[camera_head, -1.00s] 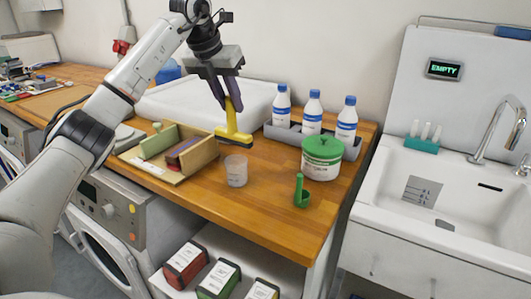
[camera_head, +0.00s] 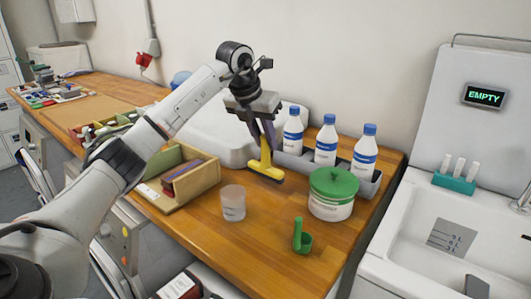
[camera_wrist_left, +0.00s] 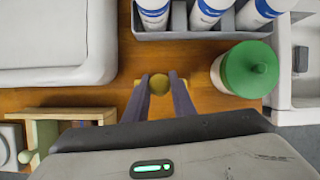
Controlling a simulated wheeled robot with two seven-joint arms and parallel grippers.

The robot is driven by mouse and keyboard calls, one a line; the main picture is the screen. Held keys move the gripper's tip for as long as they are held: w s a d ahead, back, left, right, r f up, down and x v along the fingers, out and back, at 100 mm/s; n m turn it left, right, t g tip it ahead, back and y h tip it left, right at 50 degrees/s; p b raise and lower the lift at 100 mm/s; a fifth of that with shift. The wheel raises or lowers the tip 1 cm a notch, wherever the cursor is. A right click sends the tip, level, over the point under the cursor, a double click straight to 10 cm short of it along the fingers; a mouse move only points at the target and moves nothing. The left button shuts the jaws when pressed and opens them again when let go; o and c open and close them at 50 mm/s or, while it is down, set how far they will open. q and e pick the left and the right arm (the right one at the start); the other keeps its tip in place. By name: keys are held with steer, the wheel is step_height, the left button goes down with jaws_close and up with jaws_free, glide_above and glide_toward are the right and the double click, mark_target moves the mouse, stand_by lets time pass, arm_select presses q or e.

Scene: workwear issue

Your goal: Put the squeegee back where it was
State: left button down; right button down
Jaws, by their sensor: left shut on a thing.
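The yellow squeegee (camera_head: 266,163) is upright with its wide black-edged head at the bottom, close above or on the wooden counter. My left gripper (camera_head: 263,136) points down and is shut on the squeegee's handle. In the left wrist view the handle's round end (camera_wrist_left: 159,85) sits between the two fingers of my gripper (camera_wrist_left: 161,84). Whether the head touches the counter I cannot tell. My right gripper is not in view.
A grey rack (camera_head: 300,164) with several blue-capped bottles stands behind. A green-lidded tub (camera_head: 332,193), green scoop (camera_head: 302,238) and clear cup (camera_head: 233,204) stand nearby. A wooden box (camera_head: 197,182) is left. Bare counter (camera_head: 270,215) lies in front.

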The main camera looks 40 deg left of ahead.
arm_select(q)
steer(key=shift+f, duration=1.6)
steer(key=shift+f, duration=0.1)
steer(key=c, duration=1.5)
jaws_free()
steer(key=v, duration=1.2)
